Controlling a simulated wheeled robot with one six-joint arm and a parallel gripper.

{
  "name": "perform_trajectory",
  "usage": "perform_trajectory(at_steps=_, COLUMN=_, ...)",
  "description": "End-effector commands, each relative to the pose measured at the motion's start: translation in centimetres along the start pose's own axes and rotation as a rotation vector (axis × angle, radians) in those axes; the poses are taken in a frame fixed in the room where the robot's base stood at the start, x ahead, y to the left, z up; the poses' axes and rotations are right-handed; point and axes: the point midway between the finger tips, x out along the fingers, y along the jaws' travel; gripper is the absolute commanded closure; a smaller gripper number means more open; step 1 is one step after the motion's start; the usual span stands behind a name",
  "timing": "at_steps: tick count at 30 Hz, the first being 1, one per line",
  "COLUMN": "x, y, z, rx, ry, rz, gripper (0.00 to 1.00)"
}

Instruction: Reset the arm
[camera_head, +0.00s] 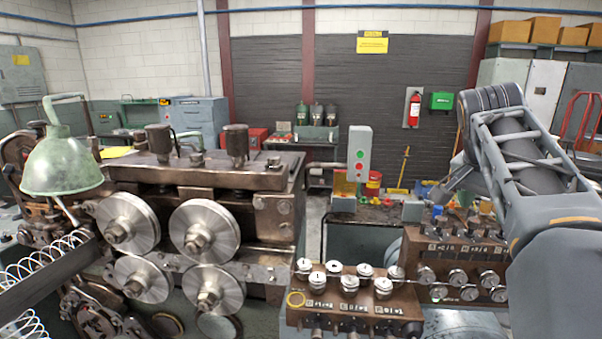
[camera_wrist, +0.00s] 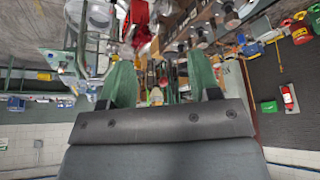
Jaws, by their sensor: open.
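My arm (camera_head: 530,165) rises from the lower right of the head view and bends at a dark rounded joint. Its far end points down and left, over the bench behind the dial blocks, and its fingertips are hard to make out there. In the wrist view my gripper (camera_wrist: 161,75) shows two green fingers standing apart with a clear gap. I see nothing held between them. The scene in the wrist view appears upside down.
The spring coiler with large steel rollers (camera_head: 203,228) fills the left and middle. Blocks with several round dials (camera_head: 350,300) stand in front. A control box (camera_head: 359,153) with buttons stands behind. A red extinguisher (camera_head: 414,109) hangs on the back wall.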

Motion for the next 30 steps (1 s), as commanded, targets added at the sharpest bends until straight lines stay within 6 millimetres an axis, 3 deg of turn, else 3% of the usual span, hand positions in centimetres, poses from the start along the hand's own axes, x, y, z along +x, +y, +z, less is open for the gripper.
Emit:
perform_trajectory(at_steps=8, x=3.5, y=-2.4, z=0.9, rx=-0.221, ry=0.007, rz=-0.064, gripper=0.43)
perform_trajectory(at_steps=17, x=8.3, y=-3.5, z=5.7, rx=-0.481, ry=-0.012, rz=-0.149, gripper=0.43)
perform_trajectory(at_steps=23, x=12.2, y=-3.2, z=13.0, rx=-0.709, ry=-0.019, rz=-0.248, gripper=0.43)
perform_trajectory(at_steps=27, x=14.8, y=-1.9, z=19.3, rx=-0.852, ry=-0.023, rz=-0.32, gripper=0.43)
perform_trajectory(at_steps=30, x=16.2, y=-0.7, z=22.9, rx=-0.912, ry=-0.031, rz=-0.356, gripper=0.43)
